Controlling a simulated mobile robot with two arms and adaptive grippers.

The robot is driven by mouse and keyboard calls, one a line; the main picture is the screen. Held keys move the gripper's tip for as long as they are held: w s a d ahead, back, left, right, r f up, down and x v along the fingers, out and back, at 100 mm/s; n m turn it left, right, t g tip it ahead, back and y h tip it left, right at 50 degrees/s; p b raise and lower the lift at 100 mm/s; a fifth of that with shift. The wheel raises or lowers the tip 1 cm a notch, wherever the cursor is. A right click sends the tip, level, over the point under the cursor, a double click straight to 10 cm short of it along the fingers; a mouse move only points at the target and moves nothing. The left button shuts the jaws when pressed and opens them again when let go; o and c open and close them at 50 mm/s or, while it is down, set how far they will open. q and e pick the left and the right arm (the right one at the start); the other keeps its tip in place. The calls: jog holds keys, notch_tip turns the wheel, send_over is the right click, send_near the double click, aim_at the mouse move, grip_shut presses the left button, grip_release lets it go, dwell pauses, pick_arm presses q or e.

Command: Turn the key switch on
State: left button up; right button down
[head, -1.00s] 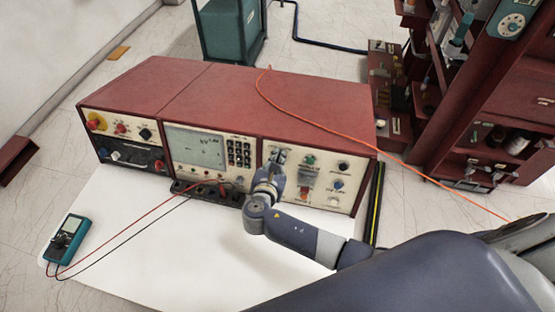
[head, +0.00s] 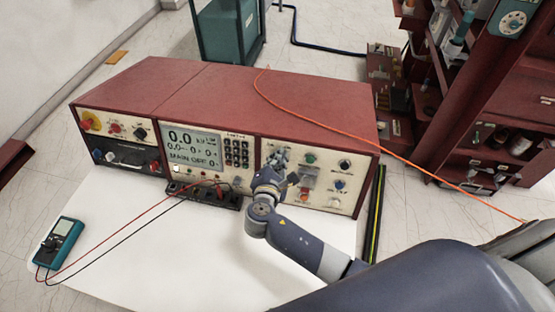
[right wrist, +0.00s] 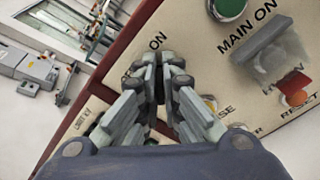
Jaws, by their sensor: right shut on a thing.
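The red-topped transformer console (head: 225,95) stands on the white table with its pale control panel facing me. My right gripper (head: 279,160) is at the upper left of the right-hand panel, its fingers closed on the key switch there. In the right wrist view the fingertips of my right gripper (right wrist: 160,66) are together against the panel, just below a printed "ON" label. The display (head: 192,147) is lit and reads 0.0 kV and MAIN OFF. My left gripper is out of view.
Right of the gripper are the green MAIN ON button (head: 310,158), a clear cover (head: 308,178) and other buttons. A teal multimeter (head: 61,243) with red and black leads lies at the table's left. An orange cable (head: 330,118) crosses the console top.

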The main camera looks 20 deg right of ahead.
dwell(0.4)
jog(key=c, duration=1.8)
grip_release()
jog(key=v, duration=1.2)
jog(key=shift+s+a, duration=0.1)
